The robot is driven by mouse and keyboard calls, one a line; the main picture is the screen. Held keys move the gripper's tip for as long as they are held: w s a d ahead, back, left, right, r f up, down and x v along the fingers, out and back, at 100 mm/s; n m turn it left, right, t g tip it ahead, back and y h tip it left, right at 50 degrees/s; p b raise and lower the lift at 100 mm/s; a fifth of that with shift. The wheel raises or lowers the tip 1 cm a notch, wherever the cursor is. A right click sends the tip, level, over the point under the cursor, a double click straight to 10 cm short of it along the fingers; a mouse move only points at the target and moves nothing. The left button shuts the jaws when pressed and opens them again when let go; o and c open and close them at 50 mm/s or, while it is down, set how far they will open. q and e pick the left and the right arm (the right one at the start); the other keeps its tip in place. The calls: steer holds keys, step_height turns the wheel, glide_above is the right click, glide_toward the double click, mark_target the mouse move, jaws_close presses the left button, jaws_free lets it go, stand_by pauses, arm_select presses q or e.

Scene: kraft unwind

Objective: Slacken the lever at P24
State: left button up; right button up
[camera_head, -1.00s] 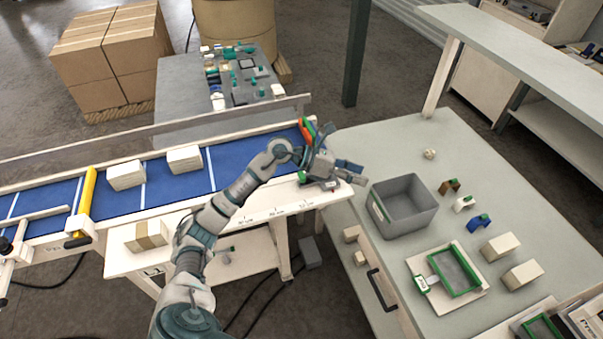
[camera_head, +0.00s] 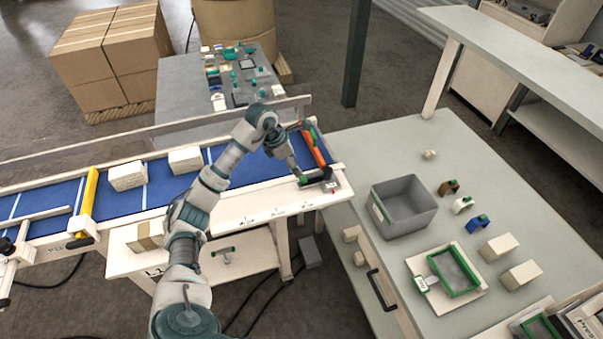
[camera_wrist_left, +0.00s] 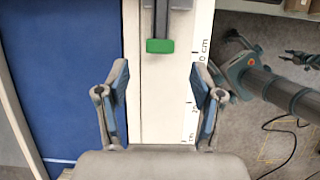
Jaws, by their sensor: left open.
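A lever with a green grip (camera_head: 304,180) lies at the right end of the conveyor's white front rail, joined to a small grey block (camera_head: 329,184). No P24 label is legible. In the left wrist view the green grip (camera_wrist_left: 160,46) is on a dark shaft above the white rail with its printed scale. My left gripper (camera_head: 299,174) is just over the grip in the head view. In the wrist view its fingers (camera_wrist_left: 161,100) are open and apart, with the green grip ahead of the gap, not between them. My right gripper is not in view.
The blue belt (camera_head: 70,200) carries two pale boxes, with a yellow bar (camera_head: 88,205) across it. An orange strip (camera_head: 314,150) stands at the belt's right end. A grey bin (camera_head: 404,207) and small parts are on the right table (camera_head: 370,150).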

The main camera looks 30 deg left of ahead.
mark_target(316, 176)
arm_select(q)
steer(key=x, duration=0.6)
steer(key=shift+a+p, duration=0.15)
steer(key=shift+p, duration=0.2)
steer(key=shift+w+f, duration=0.15)
steer(key=shift+f, duration=0.25)
steer(key=shift+d, duration=0.25)
jaws_close()
